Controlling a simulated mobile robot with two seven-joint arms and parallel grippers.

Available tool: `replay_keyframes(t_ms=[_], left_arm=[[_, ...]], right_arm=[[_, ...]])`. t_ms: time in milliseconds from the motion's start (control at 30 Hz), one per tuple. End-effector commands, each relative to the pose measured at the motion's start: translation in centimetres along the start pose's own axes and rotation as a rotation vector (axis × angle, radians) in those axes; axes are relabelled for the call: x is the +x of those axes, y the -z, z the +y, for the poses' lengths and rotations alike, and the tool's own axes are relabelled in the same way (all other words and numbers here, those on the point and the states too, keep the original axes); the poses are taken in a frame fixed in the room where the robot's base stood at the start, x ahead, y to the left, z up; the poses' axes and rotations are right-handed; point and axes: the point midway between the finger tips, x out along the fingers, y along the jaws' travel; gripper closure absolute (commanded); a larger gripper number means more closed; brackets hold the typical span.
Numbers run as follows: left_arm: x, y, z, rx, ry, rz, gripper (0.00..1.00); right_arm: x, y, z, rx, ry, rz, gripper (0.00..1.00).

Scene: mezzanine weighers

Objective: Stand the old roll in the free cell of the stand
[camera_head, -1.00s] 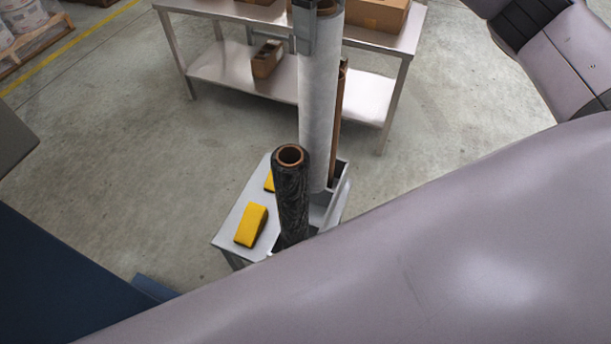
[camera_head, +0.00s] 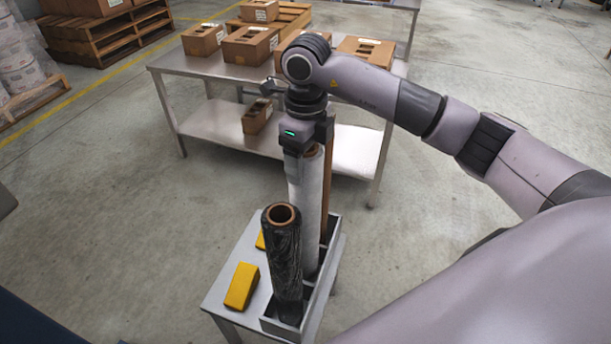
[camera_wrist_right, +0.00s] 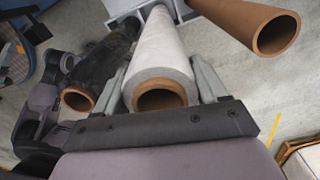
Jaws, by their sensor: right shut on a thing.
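A white roll (camera_head: 310,205) with a brown core stands upright at the stand (camera_head: 324,291), its lower end down among the cells. My right gripper (camera_head: 303,150) is shut around its top end. In the right wrist view the fingers (camera_wrist_right: 162,88) lie on both sides of the white roll (camera_wrist_right: 160,55). A black-wrapped roll (camera_head: 286,255) stands in the front cell. A thin brown cardboard tube (camera_head: 327,190) stands behind the white roll. Whether the white roll's foot rests on the cell floor is hidden. My left gripper is not in view.
The stand sits on a small grey table (camera_head: 222,290) with two yellow blocks (camera_head: 241,286) at its left. Behind it is a steel bench (camera_head: 190,62) with cardboard boxes (camera_head: 249,45) on top and one on its lower shelf. Concrete floor is free on both sides.

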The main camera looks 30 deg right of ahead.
Motion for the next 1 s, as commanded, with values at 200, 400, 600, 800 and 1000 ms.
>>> replay_keyframes(t_ms=[200,400,600,800,1000], left_arm=[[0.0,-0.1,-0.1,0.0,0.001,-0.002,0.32],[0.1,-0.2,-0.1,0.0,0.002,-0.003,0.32],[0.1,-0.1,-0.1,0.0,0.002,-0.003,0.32],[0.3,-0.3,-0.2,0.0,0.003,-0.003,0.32],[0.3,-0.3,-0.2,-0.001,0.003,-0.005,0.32]], right_arm=[[1.1,-0.1,0.0,0.0,0.0,-0.004,1.0],[3.8,-0.1,0.1,-0.001,-0.002,-0.003,1.0],[4.3,-0.1,0.0,-0.001,0.001,-0.007,1.0],[4.5,-0.1,0.0,-0.001,0.001,-0.006,1.0],[4.8,0.0,0.0,0.0,0.0,-0.001,0.03]])
